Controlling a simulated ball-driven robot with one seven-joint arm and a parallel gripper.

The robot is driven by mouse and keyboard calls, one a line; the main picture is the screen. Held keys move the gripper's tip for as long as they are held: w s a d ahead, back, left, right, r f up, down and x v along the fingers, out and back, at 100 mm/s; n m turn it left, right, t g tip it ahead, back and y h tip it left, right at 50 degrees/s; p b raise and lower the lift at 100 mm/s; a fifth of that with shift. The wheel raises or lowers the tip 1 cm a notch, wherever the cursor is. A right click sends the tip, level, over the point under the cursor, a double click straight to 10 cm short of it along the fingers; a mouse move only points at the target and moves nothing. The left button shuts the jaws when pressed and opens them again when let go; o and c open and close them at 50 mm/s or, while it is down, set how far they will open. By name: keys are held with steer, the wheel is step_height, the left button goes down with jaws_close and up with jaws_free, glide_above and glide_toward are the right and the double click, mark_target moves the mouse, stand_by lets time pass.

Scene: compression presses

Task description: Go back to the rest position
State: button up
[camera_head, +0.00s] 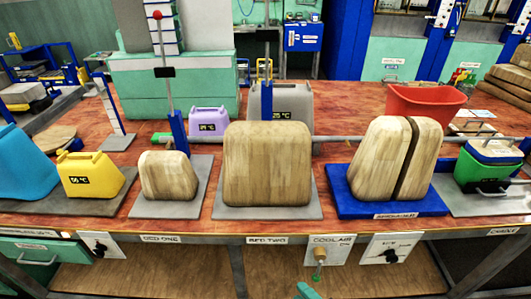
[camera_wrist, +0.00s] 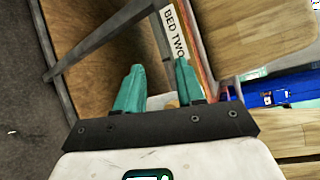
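My gripper (camera_wrist: 160,88) shows in the wrist view with its two teal fingers apart and no object clearly held between them. It is in front of the table's front edge, near the label "BED TWO" (camera_wrist: 176,32). In the head view only a teal fingertip (camera_head: 307,290) shows at the bottom edge, below the brass-coloured knob (camera_head: 319,255) on the front panel. The rest of my arm is out of the head view.
On the red-brown table (camera_head: 345,98) stand a small wooden block (camera_head: 168,176), a large wooden block (camera_head: 267,164) and a split wooden block (camera_head: 378,160) on a blue plate (camera_head: 345,203). A yellow container (camera_head: 90,175) and red bin (camera_head: 425,102) stand nearby. A metal bar (camera_head: 340,139) crosses behind.

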steer(key=s+d+r+n+g+h, duration=0.1)
steer(key=s+d+n+g+h, duration=0.3)
steer(key=s, duration=0.8)
steer(key=s+d+r+n+g+h, duration=0.2)
steer(key=s+d+n+g+h, duration=0.2)
steer(key=s+d+n+g, duration=0.3)
steer(key=s+d+n, duration=0.3)
steer(key=s+d, duration=0.2)
steer(key=d, duration=0.1)
steer(key=shift+d+n+g+h, duration=0.25)
steer(key=shift+n+g+h, duration=0.15)
